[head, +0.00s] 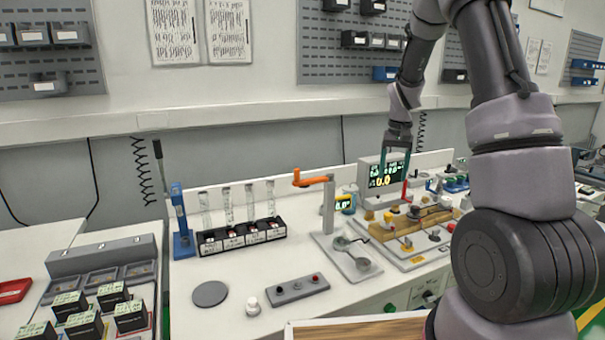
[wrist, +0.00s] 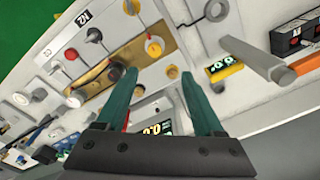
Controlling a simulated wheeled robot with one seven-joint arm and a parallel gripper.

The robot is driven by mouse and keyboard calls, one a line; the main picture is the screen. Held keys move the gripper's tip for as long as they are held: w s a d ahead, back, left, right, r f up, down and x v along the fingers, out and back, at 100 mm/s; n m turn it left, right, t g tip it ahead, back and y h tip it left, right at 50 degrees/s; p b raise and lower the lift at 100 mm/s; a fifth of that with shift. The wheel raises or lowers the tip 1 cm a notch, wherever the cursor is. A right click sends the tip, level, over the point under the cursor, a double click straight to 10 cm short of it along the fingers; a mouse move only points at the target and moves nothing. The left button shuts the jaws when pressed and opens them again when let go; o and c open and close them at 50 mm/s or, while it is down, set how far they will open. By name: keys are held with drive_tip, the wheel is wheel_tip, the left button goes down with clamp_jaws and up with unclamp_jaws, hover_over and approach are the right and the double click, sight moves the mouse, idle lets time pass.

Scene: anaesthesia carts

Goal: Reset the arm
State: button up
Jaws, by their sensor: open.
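My gripper (head: 396,172) hangs from my arm with its fingers down, in front of the monitor with lit digits (head: 384,180) on the cart top. In the wrist view my gripper (wrist: 154,77) shows two teal fingers spread apart with nothing between them. The brass-coloured block (wrist: 105,77) with round knobs lies beyond the left fingertip. The same block (head: 412,222) stands below my gripper in the head view. I cannot tell the exact height of the fingertips above the cart.
An orange-handled crank post (head: 328,205) stands left of my gripper. A black rack with upright tubes (head: 242,236) and a blue stand (head: 182,225) are farther left. A yellow meter (wrist: 225,68) shows in the wrist view. Bare cart top lies around the grey disc (head: 210,293).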

drive_tip(key=s+a+r+t+y, duration=0.1)
drive_tip(key=s+a+r+t, duration=0.1)
drive_tip(key=s+r, duration=0.5)
drive_tip(key=s+a+r+t, duration=0.1)
drive_tip(key=s+a+r, duration=0.25)
drive_tip(key=r, duration=0.55)
drive_tip(key=s+a+r+t, duration=0.1)
drive_tip(key=s+r, duration=0.2)
drive_tip(key=s, duration=0.6)
drive_tip(key=s+a+r+t, duration=0.2)
drive_tip(key=s+r, duration=0.1)
drive_tip(key=s, duration=0.6)
drive_tip(key=shift+a+r+m+t+y, duration=0.2)
drive_tip(key=shift+r+m+t+y, duration=0.1)
drive_tip(key=shift+m+y, duration=0.1)
drive_tip(key=shift+w, duration=0.1)
idle(0.5)
